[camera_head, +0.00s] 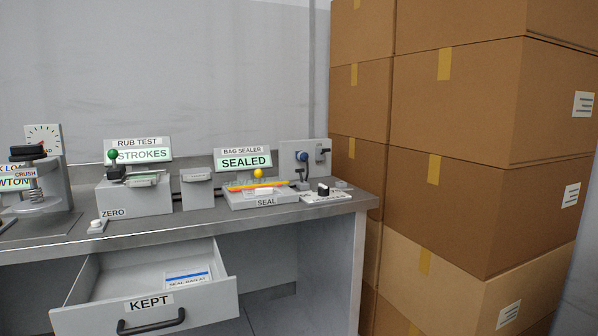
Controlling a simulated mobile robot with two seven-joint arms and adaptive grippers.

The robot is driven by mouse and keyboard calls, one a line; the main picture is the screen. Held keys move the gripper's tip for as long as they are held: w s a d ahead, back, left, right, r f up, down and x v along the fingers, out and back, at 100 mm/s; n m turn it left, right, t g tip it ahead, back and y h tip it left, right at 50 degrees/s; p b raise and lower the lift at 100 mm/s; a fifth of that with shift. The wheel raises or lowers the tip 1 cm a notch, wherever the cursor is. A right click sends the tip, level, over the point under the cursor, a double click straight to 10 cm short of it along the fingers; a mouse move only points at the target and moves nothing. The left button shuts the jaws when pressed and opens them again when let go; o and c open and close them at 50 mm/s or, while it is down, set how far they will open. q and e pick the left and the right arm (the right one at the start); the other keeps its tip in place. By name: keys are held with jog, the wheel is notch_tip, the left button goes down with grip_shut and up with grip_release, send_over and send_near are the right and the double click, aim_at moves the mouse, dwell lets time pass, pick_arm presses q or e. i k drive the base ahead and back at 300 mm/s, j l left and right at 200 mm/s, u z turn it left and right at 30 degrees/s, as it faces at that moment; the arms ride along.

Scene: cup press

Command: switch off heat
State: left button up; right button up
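The bag sealer (262,199) sits at the right end of the bench, with a front label reading SEAL. Its sign (244,162) reads SEALED in green. A yellow ball knob (258,173), an orange-yellow bar and a white piece show on top of it. To its right, a small dark knob (323,189) stands on a white labelled plate (327,198); the plate's print is too small to read, so I cannot tell the knob's setting. Behind it, a grey panel (296,151) carries a blue-black plug with a cable and a dark fitting. Neither gripper is in view.
The drawer marked KEPT (150,304) stands open, holding a labelled bag (188,279). The rub tester (134,195), a grey box (196,189) and a crush press (42,195) stand to the left. Stacked cartons (455,100) rise close to the bench's right end.

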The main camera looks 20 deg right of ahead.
aim_at(300, 171)
jog(key=i+l, duration=0.15)
jog(key=l, duration=0.2)
jog(key=i+l, duration=0.15)
jog(key=l, duration=0.2)
jog(key=i+l, duration=0.2)
jog(key=l, duration=0.15)
jog(key=i+l, duration=0.15)
jog(key=l, duration=0.2)
jog(key=z, duration=0.05)
